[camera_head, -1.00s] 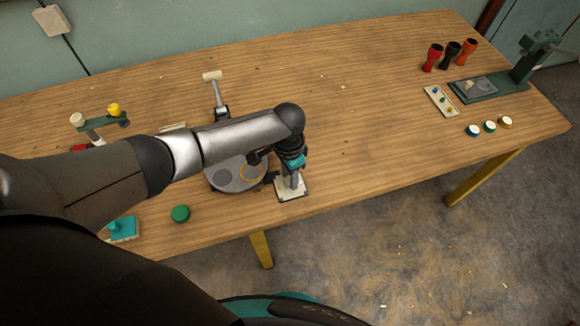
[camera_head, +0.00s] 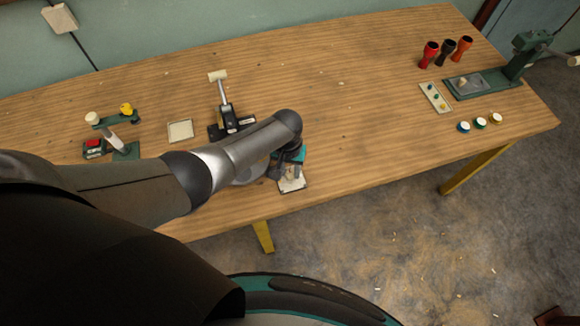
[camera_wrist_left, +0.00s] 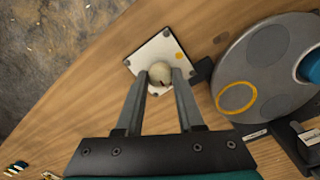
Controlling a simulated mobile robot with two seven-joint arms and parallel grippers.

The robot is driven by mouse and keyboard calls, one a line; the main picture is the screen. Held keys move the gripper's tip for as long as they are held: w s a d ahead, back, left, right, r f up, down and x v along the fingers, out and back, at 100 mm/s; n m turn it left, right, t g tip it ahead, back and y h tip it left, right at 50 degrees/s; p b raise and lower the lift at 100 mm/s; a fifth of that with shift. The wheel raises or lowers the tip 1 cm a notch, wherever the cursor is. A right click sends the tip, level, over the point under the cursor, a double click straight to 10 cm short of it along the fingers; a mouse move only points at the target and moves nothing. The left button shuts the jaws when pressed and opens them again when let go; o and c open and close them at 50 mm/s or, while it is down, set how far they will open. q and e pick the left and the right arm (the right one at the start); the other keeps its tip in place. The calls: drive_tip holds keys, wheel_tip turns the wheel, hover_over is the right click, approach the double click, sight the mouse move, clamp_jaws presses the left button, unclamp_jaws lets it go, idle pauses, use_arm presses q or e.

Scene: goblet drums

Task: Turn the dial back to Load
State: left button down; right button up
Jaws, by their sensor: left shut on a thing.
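The dial is a round cream knob (camera_wrist_left: 160,72) with a small dark red mark, on a square white plate (camera_wrist_left: 150,52) with dark corners and an orange dot. The plate also shows at the table's front edge in the head view (camera_head: 292,186). My left gripper (camera_wrist_left: 161,80) is shut on the knob, one finger on each side. In the head view the left gripper (camera_head: 290,172) points down at the plate and hides much of the knob. No Load lettering is readable. My right gripper is not in view.
A grey turntable (camera_wrist_left: 262,60) with an orange ring stands right beside the plate; my arm covers most of it in the head view. A lever press (camera_head: 228,118) stands behind. Goblet drums (camera_head: 445,52) and a green press (camera_head: 500,75) are far right. The table's middle is clear.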

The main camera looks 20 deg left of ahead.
sight(288, 173)
use_arm(q)
drive_tip(key=shift+n, duration=0.4)
drive_tip(key=c, duration=0.5)
unclamp_jaws()
drive_tip(key=shift+r, duration=0.1)
drive_tip(key=shift+a+r+p, duration=0.15)
drive_tip(key=shift+r+p, duration=1.3)
drive_tip(key=shift+r, duration=2.35)
drive_tip(key=shift+a+r+p, duration=0.15)
drive_tip(key=shift+r+p, duration=1.25)
drive_tip(key=shift+r, duration=2.35)
